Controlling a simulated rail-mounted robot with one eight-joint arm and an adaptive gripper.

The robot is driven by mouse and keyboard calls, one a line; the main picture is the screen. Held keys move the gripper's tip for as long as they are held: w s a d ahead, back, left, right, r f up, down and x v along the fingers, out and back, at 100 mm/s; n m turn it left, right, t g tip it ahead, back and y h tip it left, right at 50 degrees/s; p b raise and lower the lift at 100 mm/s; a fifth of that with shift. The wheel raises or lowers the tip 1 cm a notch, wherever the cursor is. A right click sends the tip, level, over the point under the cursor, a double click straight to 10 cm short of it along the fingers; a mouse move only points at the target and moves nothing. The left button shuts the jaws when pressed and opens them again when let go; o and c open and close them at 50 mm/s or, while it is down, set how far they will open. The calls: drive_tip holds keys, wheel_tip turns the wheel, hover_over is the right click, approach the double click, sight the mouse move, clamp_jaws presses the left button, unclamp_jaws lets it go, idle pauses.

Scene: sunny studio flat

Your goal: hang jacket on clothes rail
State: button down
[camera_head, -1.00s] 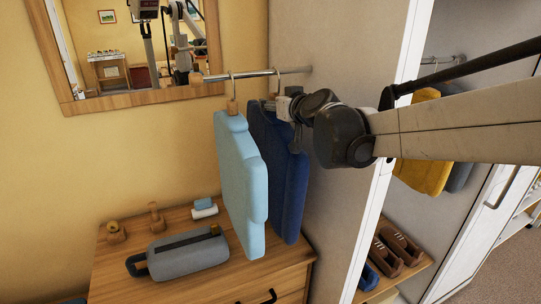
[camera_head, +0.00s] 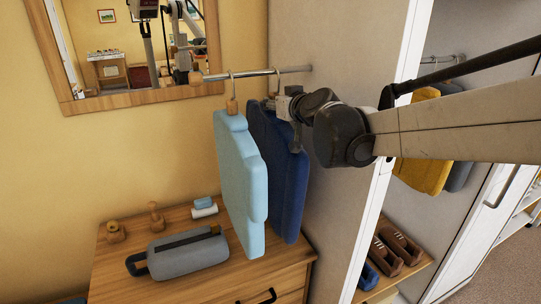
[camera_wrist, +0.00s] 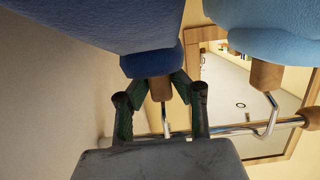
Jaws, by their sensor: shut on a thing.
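The dark blue jacket (camera_head: 289,190) hangs upright under my gripper (camera_head: 284,104), beside the grey wall panel. In the wrist view my gripper (camera_wrist: 163,88) is shut on the wooden neck (camera_wrist: 160,90) of that jacket's hanger. The metal hook (camera_wrist: 166,122) above the neck is at the clothes rail (camera_wrist: 292,123); whether it rests on the rail is hard to tell. The rail also shows in the head view (camera_head: 250,74), running from its wooden end knob to the panel. The jacket's lower part is out of the wrist view.
A light blue jacket (camera_head: 241,180) hangs on the rail just left of the dark blue one. Below stands a wooden dresser (camera_head: 110,275) with a grey bag (camera_head: 188,256). A mirror (camera_head: 85,104) is behind. At right, an open wardrobe holds brown shoes (camera_head: 398,245).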

drive_tip(key=shift+r, duration=0.2)
drive_tip(key=shift+r+p, duration=0.85)
drive_tip(key=shift+r, duration=0.35)
drive_tip(key=shift+f+p+v, duration=0.15)
drive_tip(key=shift+f+v, duration=0.05)
drive_tip(key=shift+v, duration=0.8)
drive_tip(key=shift+f+p+v, duration=0.1)
drive_tip(key=shift+f+v, duration=0.05)
drive_tip(key=shift+v, duration=0.8)
drive_tip(key=shift+f+p+v, duration=0.15)
drive_tip(key=shift+f+v, duration=0.05)
drive_tip(key=shift+v, duration=0.8)
